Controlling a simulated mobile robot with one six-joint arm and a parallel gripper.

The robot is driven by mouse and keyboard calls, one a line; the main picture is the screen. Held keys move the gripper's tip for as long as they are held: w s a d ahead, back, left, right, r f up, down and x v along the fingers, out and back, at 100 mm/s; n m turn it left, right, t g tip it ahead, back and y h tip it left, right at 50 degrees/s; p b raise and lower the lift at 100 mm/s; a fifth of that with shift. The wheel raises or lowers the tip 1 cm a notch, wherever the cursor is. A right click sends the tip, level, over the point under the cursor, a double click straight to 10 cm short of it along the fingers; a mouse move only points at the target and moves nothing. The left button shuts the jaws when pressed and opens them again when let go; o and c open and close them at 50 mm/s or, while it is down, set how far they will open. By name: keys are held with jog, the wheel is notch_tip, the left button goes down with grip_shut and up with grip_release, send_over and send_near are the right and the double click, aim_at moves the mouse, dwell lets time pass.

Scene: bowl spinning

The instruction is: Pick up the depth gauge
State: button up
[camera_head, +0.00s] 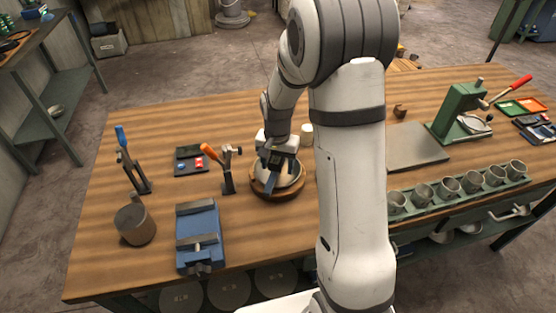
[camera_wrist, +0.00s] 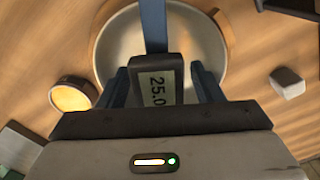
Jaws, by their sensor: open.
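The depth gauge (camera_wrist: 163,80) is a dark block with a display reading 25.0 and a blue bar (camera_wrist: 153,25) running up from it in the wrist view. It lies across the pale metal bowl (camera_wrist: 205,40), which sits on a round wooden base (camera_head: 262,193). My gripper (camera_wrist: 160,73) is open, with one finger on each side of the gauge's block and a gap visible at both sides. In the head view my gripper (camera_head: 278,165) is low over the bowl and hides much of the gauge.
An orange-handled clamp (camera_head: 226,172) stands just left of the bowl. A blue vise (camera_head: 200,235), a dark cylinder (camera_head: 135,225) and a blue-handled tool (camera_head: 132,165) are farther left. A row of metal cups (camera_head: 447,190) and a green press (camera_head: 460,115) stand right.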

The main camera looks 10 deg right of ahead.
jog(key=shift+f, duration=0.2)
jog(key=shift+c, duration=0.6)
jog(key=c, duration=1.2)
